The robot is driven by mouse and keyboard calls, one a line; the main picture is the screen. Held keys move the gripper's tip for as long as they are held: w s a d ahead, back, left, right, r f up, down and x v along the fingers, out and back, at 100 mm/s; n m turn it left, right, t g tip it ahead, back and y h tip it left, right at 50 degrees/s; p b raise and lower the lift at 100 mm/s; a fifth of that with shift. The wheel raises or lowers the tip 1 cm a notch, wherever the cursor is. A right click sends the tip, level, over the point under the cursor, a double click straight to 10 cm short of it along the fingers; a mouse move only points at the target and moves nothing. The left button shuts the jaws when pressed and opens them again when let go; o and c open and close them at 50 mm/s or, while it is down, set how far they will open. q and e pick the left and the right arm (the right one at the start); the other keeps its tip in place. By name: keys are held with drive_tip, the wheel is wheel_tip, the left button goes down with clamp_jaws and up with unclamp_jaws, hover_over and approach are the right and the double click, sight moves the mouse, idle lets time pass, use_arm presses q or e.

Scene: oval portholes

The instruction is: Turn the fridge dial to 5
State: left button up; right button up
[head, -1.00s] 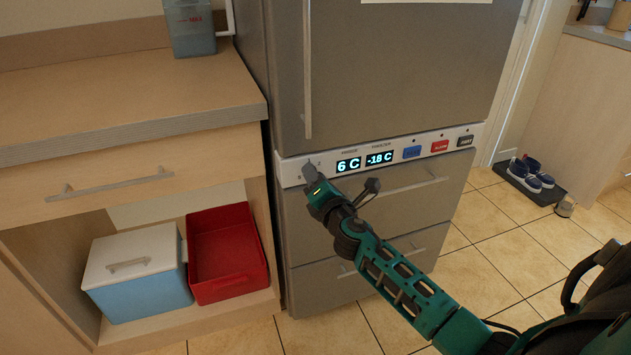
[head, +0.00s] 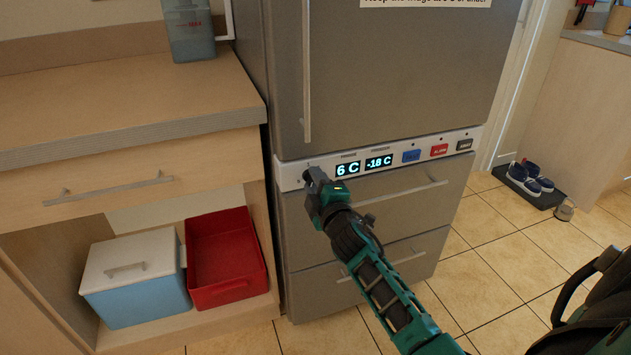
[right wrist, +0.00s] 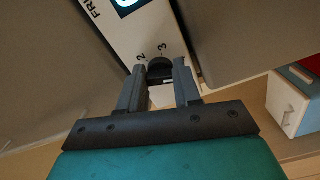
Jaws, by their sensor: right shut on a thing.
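The fridge dial (right wrist: 160,68) is a small dark round knob on the white control strip (head: 290,172). In the right wrist view the marks 2 and 3 show beside it; the other marks are hidden. My right gripper (right wrist: 159,82) is shut on the dial, with one finger on each side of it. In the head view the right gripper (head: 316,180) covers the dial at the left end of the strip. The display (head: 347,169) beside it reads 6 C, and the freezer display (head: 380,162) reads -18 C. My left gripper is not in view.
Blue (head: 411,156), red (head: 439,150) and dark (head: 465,144) buttons sit farther right on the strip. Fridge drawer handles (head: 402,191) stick out below. A counter (head: 120,95) stands close on the left.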

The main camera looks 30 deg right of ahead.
drive_tip(key=m+p, duration=0.3)
drive_tip(key=m, duration=0.5)
drive_tip(key=shift+a+f, duration=0.1)
drive_tip(key=shift+a, duration=0.05)
drive_tip(key=shift+m, duration=0.6)
drive_tip(key=o, duration=1.1)
drive_tip(key=shift+c, duration=0.2)
drive_tip(key=shift+s+p, duration=0.15)
drive_tip(key=shift+p, duration=0.15)
